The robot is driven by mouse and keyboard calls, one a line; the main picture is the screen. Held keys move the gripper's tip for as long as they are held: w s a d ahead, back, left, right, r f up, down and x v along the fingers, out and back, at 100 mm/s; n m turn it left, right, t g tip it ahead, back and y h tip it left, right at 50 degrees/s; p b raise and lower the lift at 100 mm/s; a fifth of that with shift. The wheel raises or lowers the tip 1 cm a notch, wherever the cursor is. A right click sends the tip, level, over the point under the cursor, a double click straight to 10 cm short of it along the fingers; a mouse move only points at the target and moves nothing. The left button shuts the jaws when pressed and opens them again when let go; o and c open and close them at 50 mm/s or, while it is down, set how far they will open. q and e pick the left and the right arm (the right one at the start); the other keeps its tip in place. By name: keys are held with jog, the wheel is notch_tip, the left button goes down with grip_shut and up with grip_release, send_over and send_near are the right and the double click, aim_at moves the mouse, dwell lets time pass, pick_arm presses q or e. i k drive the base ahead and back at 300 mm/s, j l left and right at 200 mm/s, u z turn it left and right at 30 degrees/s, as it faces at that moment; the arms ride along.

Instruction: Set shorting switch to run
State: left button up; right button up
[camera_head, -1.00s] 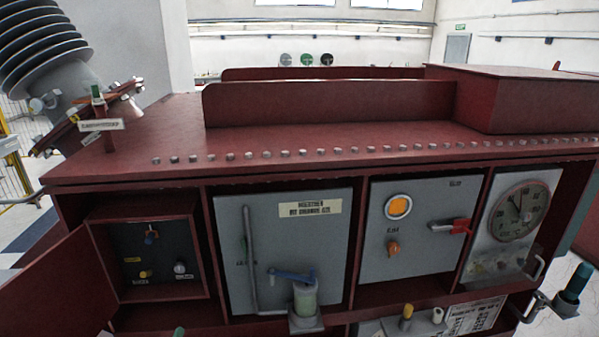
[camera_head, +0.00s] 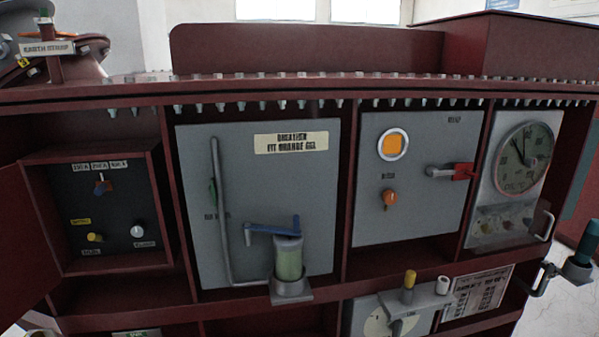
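An open compartment at the left holds a dark panel (camera_head: 75,200). Neither of my grippers is in view.
An open red door (camera_head: 25,235) stands left of the panel. A grey cabinet door (camera_head: 220,150) with a blue handle (camera_head: 270,229), an orange-lamp panel (camera_head: 440,140) with a red-tipped lever (camera_head: 463,171), and a round gauge (camera_head: 525,160) lie rightward. A green-topped fitting (camera_head: 583,245) sticks out at right.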

aim_at(92, 237)
jog(key=l+u, duration=0.15)
jog(key=u, duration=0.35)
jog(key=l+u, duration=0.15)
jog(key=u, duration=0.3)
jog(key=l+u, duration=0.15)
jog(key=u, duration=0.35)
jog(key=i, duration=0.05)
